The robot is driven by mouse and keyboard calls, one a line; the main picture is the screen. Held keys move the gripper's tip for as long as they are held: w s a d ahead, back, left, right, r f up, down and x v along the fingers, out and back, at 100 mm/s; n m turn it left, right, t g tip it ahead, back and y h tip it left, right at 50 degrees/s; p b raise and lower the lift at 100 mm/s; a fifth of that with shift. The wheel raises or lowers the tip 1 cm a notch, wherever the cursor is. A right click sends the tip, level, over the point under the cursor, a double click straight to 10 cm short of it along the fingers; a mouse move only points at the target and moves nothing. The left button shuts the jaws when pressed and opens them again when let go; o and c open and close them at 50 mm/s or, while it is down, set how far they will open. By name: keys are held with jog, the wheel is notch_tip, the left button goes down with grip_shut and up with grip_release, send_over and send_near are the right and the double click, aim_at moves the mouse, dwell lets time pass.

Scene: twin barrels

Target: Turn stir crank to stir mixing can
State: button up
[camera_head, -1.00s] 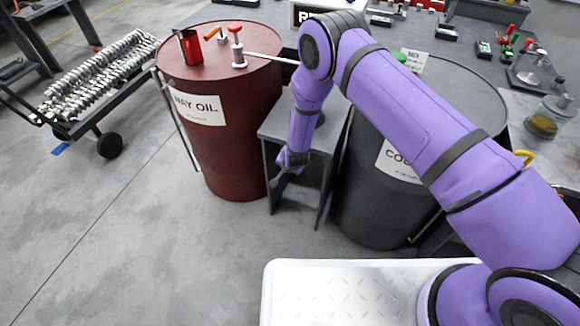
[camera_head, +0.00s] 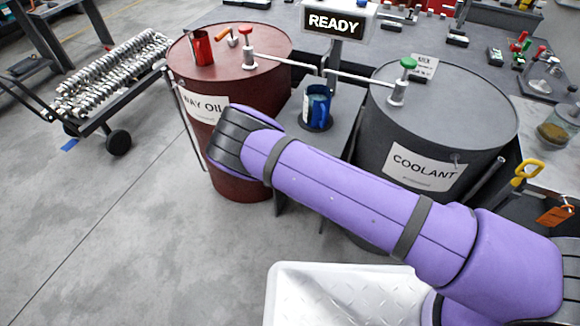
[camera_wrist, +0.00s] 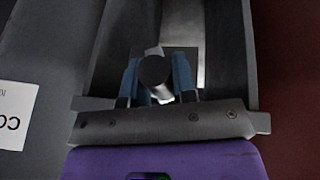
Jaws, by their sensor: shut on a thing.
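The mixing can (camera_head: 317,100) is blue and stands upright on a dark round base on the grey stand between the two barrels. It is not in the wrist view. The stir crank itself cannot be made out in the head view, where my arm crosses the front of the stand and hides my gripper. In the wrist view my gripper (camera_wrist: 155,82) is shut with its blue fingers on either side of a dark round knob (camera_wrist: 155,69), seen end-on. It appears to be the crank's handle.
The dark red WAY OIL barrel (camera_head: 225,78) stands left of the stand and the grey COOLANT barrel (camera_head: 440,105) right of it. A READY sign (camera_head: 335,22) stands behind the can. A cart of metal parts (camera_head: 115,75) is further left. Open floor lies front left.

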jog(key=shift+w+a+f+h, duration=0.1)
jog(key=shift+a+f+h, duration=0.05)
jog(key=shift+h, duration=0.45)
jog(key=o, duration=0.9)
jog(key=shift+a, duration=0.1)
jog(key=v, duration=1)
jog(key=shift+w+a+r, duration=0.1)
jog(key=shift+a+r, duration=0.15)
jog(key=shift+r, duration=0.1)
